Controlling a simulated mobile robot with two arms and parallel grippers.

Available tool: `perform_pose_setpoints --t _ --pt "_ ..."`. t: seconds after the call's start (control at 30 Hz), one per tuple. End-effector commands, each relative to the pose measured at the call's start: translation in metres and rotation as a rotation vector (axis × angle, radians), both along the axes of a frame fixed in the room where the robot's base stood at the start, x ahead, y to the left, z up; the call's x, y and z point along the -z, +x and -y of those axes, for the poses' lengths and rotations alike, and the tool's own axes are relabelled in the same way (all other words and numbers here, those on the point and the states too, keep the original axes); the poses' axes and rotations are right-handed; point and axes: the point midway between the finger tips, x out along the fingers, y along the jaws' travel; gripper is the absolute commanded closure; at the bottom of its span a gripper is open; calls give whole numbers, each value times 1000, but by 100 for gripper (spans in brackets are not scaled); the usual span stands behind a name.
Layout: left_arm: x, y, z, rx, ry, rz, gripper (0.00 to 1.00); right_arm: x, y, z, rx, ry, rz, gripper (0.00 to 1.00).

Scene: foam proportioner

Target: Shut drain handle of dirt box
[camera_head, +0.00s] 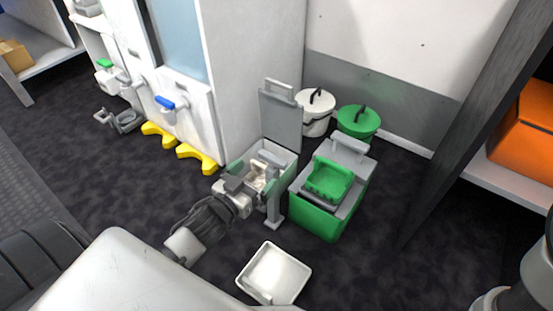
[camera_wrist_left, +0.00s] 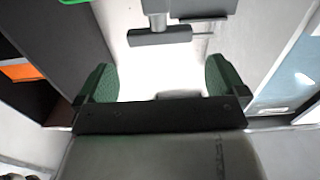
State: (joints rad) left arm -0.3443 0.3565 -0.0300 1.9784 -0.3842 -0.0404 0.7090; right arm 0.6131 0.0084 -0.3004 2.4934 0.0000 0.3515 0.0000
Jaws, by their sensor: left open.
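A small grey and green box with its grey lid (camera_head: 281,122) standing open is beside the white cabinet in the head view. My left gripper (camera_head: 257,180) is at this box's near side, and its fingers partly cover the box. In the left wrist view my left gripper (camera_wrist_left: 162,78) has its two green-padded fingers wide apart with nothing held between them. A grey T-shaped handle (camera_wrist_left: 160,38) shows beyond the fingertips, apart from them. I cannot tell for sure which part is the drain handle. My right gripper is out of view.
A green box with a grey top (camera_head: 320,217) stands close on the right. A white tray (camera_head: 274,274) lies on the floor in front. A white bucket (camera_head: 316,122) and a green-lidded one (camera_head: 357,122) stand behind. Yellow feet (camera_head: 197,158) stick out from the white cabinet (camera_head: 250,75).

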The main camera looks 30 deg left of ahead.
Motion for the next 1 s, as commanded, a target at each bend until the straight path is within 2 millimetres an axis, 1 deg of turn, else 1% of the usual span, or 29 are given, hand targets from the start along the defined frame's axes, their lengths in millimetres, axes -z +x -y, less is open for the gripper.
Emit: perform_pose_setpoints --t 0.1,0.23,0.4,0.5,0.7,0.97,1.0 --pt "2 21 3 2 3 6 0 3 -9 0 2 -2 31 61" --pt "3 46 6 2 5 7 0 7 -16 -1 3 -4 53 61" --pt "2 74 10 1 4 5 0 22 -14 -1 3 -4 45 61" --pt "2 85 12 1 3 2 0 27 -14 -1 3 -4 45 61" --pt "0 95 13 0 2 -1 0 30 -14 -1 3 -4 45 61" --pt "0 95 13 0 1 -1 0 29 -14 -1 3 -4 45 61" --pt "0 95 13 0 1 -1 6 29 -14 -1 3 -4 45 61"
